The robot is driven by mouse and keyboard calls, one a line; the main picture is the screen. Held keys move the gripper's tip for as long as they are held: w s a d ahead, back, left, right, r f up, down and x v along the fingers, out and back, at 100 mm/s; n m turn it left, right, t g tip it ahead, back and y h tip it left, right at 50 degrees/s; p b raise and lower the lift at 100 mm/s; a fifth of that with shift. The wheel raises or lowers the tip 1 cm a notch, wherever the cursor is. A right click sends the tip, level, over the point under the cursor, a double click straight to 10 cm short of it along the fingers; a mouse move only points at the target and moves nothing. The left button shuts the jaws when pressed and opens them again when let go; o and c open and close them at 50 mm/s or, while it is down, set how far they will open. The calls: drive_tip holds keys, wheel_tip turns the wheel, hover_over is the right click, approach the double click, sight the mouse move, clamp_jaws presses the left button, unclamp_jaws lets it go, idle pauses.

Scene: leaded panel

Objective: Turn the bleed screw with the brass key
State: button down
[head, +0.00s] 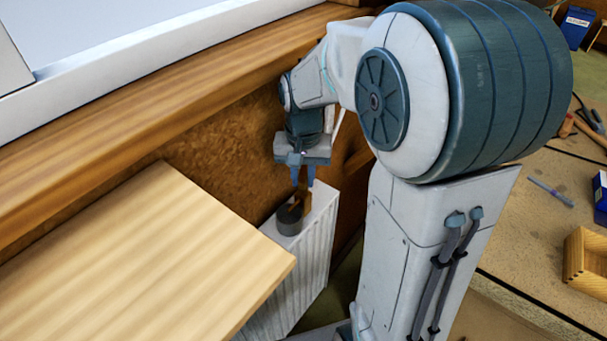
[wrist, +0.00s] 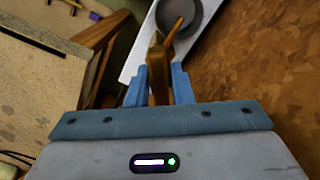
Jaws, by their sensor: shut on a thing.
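My gripper (head: 303,182) points down over the white radiator (head: 296,277) and is shut on the brass key (head: 303,197). In the wrist view the key (wrist: 157,62) stands between the blue fingers (wrist: 180,82). A dark grey round cup (head: 289,219) stands on the radiator's top, just below the key. The cup also shows in the wrist view (wrist: 187,9), with a thin brown stick-like piece (wrist: 173,29) over or in it. I cannot tell whether the key touches the cup. I cannot make out the bleed screw.
A pale wooden board (head: 150,262) lies left of the radiator, close to it. A wooden sill (head: 130,106) and brown wall panel (head: 225,145) stand behind. On the right, a workbench (head: 530,225) holds a wooden box (head: 585,258), a blue box and tools.

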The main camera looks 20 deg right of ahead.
drive_tip(key=shift+n, duration=1.1)
drive_tip(key=shift+n, duration=1.1)
drive_tip(key=shift+n, duration=0.4)
idle(1.5)
